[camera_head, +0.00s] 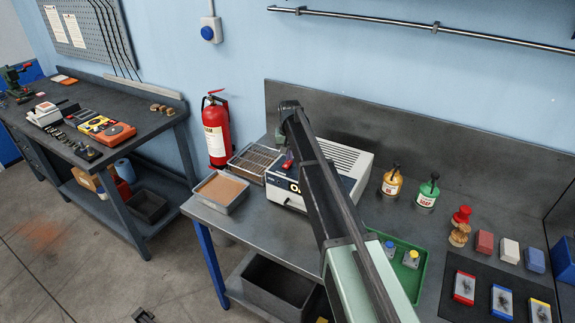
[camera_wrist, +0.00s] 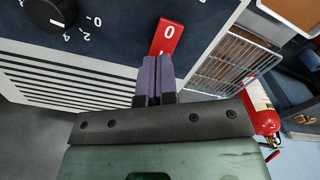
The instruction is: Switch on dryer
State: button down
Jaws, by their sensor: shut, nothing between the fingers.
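The dryer (camera_head: 345,160) is a white box with a slatted top and a dark blue front panel, standing on the right bench partly behind my arm. In the wrist view its dark panel (camera_wrist: 120,20) carries a black dial (camera_wrist: 52,10) with numbers and a red switch (camera_wrist: 166,38) marked 0. The switch also shows in the head view (camera_head: 287,165). My gripper (camera_wrist: 158,62) is shut and empty, with its fingertips right at the lower end of the red switch. Whether they touch it I cannot tell. In the head view the fingers are hard to make out.
A wire-rack tray (camera_head: 254,160) and a tray of brown material (camera_head: 221,190) lie left of the dryer. A red extinguisher (camera_head: 217,135) hangs behind them. Yellow (camera_head: 392,183) and green bottles (camera_head: 428,193) stand right of the dryer. A green tray (camera_head: 418,277) lies beside my arm.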

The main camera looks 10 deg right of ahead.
jog(key=shift+f+b, duration=0.65)
jog(key=shift+f, duration=0.1)
jog(key=shift+r, duration=0.1)
notch_tip(320, 180, up, 7)
jog(key=p, duration=0.7)
